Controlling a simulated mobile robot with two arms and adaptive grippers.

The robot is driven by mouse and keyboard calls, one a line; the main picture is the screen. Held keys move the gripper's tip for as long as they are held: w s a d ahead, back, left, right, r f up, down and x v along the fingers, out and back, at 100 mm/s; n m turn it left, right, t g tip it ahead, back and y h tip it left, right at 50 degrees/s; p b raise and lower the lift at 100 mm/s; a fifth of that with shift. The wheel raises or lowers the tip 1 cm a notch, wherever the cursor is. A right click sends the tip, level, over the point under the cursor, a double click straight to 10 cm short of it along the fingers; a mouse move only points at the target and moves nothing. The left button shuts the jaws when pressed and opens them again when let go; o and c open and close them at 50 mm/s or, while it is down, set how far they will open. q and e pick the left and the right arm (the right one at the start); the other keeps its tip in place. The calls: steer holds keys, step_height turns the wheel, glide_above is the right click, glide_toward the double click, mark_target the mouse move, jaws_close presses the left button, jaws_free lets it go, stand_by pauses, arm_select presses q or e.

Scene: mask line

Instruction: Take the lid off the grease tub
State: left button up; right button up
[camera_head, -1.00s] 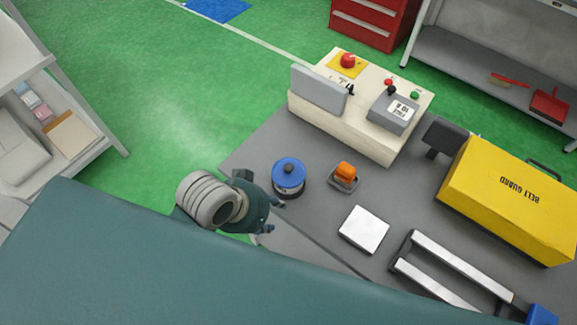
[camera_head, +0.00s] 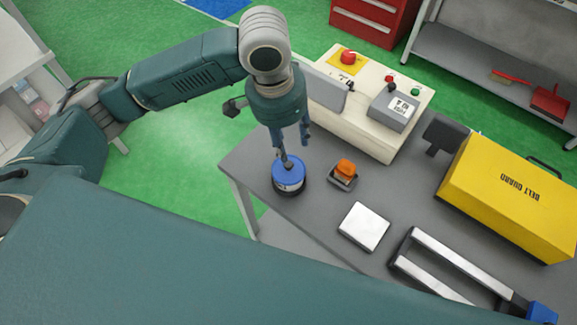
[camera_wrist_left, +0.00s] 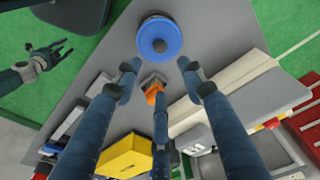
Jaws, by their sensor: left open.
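The grease tub (camera_head: 291,187) stands near the left edge of the grey table, with its blue lid (camera_head: 284,174) on top.
An orange object in a small grey dish (camera_head: 344,171) sits right of the tub. A cream control box (camera_head: 350,115) with a grey panel stands behind. A white square block (camera_head: 364,226), a metal frame (camera_head: 450,262) and a yellow belt guard (camera_head: 510,197) occupy the right side.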

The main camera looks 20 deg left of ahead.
arm_select(q)
steer(key=a, duration=0.1)
glide_above(289, 163)
steer(key=f, duration=0.2)
steer(key=a+f, duration=0.1)
steer(key=f, duration=0.1)
steer(key=shift+f, duration=0.1)
steer(key=f, duration=0.1)
steer(key=f+p, duration=0.1)
steer(key=f, duration=0.1)
steer(key=f+p, duration=0.1)
steer(key=shift+s+d+f, duration=0.25)
steer(key=shift+d+f, duration=0.1)
steer(key=shift+f, duration=0.05)
steer(key=shift+w+f, duration=0.1)
steer(key=shift+f, duration=0.25)
steer(key=c, duration=1)
